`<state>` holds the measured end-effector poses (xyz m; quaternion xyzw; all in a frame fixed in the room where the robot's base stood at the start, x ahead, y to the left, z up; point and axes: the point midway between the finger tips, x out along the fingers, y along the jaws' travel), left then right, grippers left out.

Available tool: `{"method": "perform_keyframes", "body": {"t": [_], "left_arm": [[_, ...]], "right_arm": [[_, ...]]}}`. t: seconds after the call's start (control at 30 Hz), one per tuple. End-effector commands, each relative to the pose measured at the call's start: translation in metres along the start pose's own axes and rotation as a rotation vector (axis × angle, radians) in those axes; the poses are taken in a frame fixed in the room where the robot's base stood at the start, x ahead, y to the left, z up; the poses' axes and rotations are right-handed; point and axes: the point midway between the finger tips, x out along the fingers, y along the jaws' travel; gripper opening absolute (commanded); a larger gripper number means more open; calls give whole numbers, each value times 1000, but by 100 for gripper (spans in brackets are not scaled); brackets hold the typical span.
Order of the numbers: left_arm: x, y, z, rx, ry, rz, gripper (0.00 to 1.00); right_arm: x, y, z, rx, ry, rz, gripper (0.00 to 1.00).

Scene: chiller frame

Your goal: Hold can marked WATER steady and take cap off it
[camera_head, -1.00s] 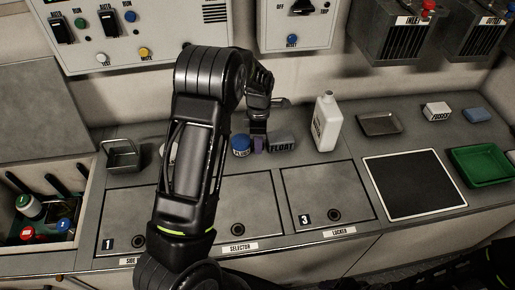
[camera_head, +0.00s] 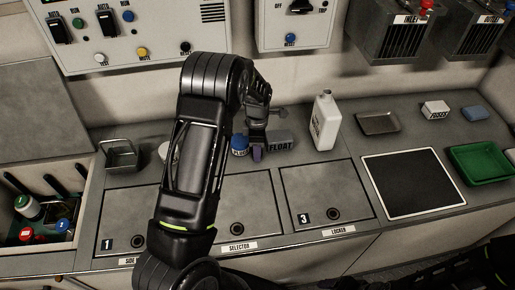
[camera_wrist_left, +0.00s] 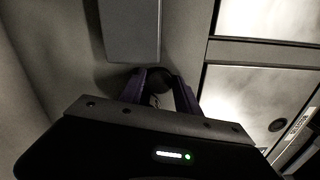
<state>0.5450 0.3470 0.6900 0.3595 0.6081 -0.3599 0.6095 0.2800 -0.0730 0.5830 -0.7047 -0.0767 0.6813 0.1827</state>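A white can (camera_head: 325,122) with a narrow neck and a pale cap (camera_head: 326,94) stands upright on the counter, right of my left gripper. Its sideways label is too small to read surely. My right gripper is not seen.
A blue-lidded jar (camera_head: 239,146) stands left of the gripper. A metal tray (camera_head: 379,123), a dark mat (camera_head: 414,184) and a green tray (camera_head: 484,165) lie to the right. A wall box (camera_head: 293,25) hangs behind.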

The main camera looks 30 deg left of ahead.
Motion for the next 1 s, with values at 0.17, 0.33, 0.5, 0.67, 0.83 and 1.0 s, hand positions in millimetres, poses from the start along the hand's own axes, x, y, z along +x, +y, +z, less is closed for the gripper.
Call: {"method": "perform_keyframes", "body": {"t": [0.17,0.33,0.5,0.67,0.83,1.0], "left_arm": [[0,0,0,0,0,0,55],[0,0,0,0,0,-1,55],[-5,0,0,0,0,0,55],[-20,1,1,2,-1,3,55],[-52,1,1,1,-2,4,55],[-88,1,1,2,-2,4,55]], "right_arm": [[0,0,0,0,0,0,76],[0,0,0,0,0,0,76],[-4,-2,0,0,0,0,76],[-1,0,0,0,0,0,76],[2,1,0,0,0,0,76],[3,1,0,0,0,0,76]]}}
